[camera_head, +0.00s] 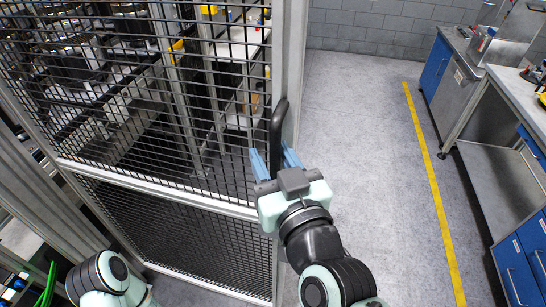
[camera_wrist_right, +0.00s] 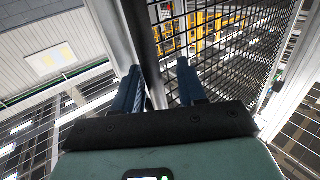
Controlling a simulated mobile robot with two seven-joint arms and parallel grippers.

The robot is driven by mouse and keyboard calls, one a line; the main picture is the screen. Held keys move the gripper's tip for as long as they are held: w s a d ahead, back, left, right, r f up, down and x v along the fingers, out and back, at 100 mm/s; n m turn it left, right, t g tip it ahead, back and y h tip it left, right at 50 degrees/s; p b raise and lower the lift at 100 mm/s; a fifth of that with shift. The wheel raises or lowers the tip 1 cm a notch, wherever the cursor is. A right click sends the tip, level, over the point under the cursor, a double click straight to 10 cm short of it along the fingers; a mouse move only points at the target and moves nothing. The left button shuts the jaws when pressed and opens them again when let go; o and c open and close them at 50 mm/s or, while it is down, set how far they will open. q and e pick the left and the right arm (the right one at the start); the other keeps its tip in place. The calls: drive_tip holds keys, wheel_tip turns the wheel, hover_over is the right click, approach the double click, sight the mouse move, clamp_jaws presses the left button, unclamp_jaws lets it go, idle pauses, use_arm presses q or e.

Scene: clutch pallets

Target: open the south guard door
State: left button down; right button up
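The guard door (camera_head: 160,180) is a black mesh panel in a pale metal frame, and it looks closed. A black upright handle (camera_head: 278,130) sits on its right-hand post. My right gripper (camera_head: 274,158) is at the handle's lower part, with its two blue fingers apart on either side of it. In the right wrist view the gripper (camera_wrist_right: 157,82) is open, with the dark handle bar (camera_wrist_right: 145,40) running between the fingers. Firm contact cannot be seen. My left arm shows at the bottom left; its gripper is out of view.
Behind the mesh are racks and dark machine parts (camera_head: 70,60). Grey floor (camera_head: 370,150) is clear to the right of the door, up to a yellow floor line (camera_head: 430,180). Workbenches with blue cabinets (camera_head: 436,65) stand along the right side.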

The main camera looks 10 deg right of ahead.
drive_tip(key=shift+s+d, duration=0.1)
use_arm(q)
drive_tip(key=s+f+b, duration=0.1)
drive_tip(key=f+b, duration=0.1)
drive_tip(key=f, duration=0.1)
drive_tip(key=shift+s, duration=0.4)
use_arm(e)
drive_tip(key=v, duration=1.3)
drive_tip(key=shift+s, duration=0.1)
